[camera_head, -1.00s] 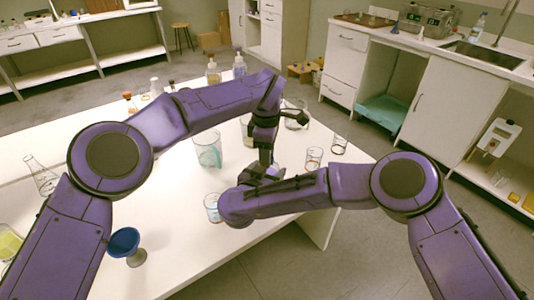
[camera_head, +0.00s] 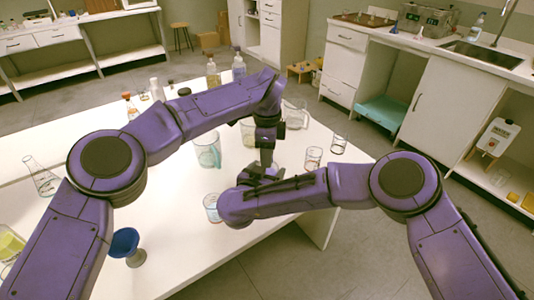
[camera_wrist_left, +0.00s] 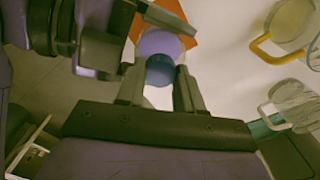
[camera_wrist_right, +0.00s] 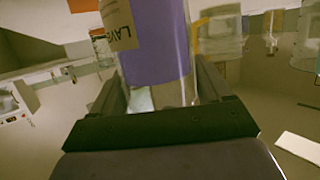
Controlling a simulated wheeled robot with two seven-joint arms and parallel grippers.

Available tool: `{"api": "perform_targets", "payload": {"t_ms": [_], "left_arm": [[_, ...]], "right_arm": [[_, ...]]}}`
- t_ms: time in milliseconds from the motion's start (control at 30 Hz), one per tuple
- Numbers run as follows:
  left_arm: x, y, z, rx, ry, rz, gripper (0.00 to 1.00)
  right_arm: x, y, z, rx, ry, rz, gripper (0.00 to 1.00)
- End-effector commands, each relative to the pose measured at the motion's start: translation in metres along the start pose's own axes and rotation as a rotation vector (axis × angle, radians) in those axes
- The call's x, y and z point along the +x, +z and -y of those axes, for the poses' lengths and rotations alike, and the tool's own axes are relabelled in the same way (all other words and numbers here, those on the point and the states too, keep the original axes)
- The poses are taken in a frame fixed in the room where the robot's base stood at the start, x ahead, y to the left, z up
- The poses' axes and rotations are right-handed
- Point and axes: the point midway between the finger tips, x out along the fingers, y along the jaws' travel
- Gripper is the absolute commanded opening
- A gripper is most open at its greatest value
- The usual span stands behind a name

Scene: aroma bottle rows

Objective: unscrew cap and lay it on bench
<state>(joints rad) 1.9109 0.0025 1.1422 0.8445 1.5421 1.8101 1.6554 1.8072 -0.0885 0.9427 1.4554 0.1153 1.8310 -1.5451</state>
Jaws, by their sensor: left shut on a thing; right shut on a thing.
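A clear bottle (camera_wrist_right: 160,55) with purple contents and a pale label starting "LAV" fills the upper middle of the right wrist view. My right gripper (camera_wrist_right: 160,88) is shut around its body. In the left wrist view a dark blue cap (camera_wrist_left: 160,71) sits between the fingertips of my left gripper (camera_wrist_left: 160,78), which is shut on it. The lavender bottle shows just beyond the cap. I cannot tell whether cap and bottle still touch. In the head view both grippers meet near the bench's right side, left above right, and my arms hide the bottle.
The white bench (camera_head: 180,240) has bare room at its front. A glass beaker (camera_head: 212,205), a larger beaker (camera_head: 207,150) and small glasses (camera_head: 313,158) stand near my grippers. A blue funnel-like cup (camera_head: 124,243) is front left. An orange patch (camera_wrist_left: 180,18) lies beneath the bottle.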

Motion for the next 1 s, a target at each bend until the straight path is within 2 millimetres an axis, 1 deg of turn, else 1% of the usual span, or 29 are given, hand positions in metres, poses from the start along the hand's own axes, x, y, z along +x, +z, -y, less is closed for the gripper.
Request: {"api": "perform_targets", "payload": {"t_ms": [33,100,200,333,1000], "left_arm": [[-0.0001,-0.0003,0.0006,-0.141,-0.001,-0.002,0.00],[-0.0005,-0.0006,0.0009,-0.344,-0.001,-0.003,0.00],[-0.0008,-0.0004,0.0012,-0.570,-0.001,-0.002,0.00],[-0.0010,-0.0004,0.0013,-0.732,-0.001,-0.002,0.00],[-0.0026,-0.0003,0.0014,-0.731,-0.001,-0.002,0.00]], "right_arm": [[-0.0013,0.0007,0.0011,-0.002,-0.004,0.001,0.00],[-0.0013,0.0007,0.0011,-0.002,-0.004,0.001,0.00],[-0.0013,0.0007,0.0011,-0.002,-0.004,0.001,0.00],[-0.0013,0.0007,0.0012,-0.002,-0.004,0.001,0.00],[0.0001,0.0002,-0.0001,-0.001,0.000,0.000,0.00]]}}
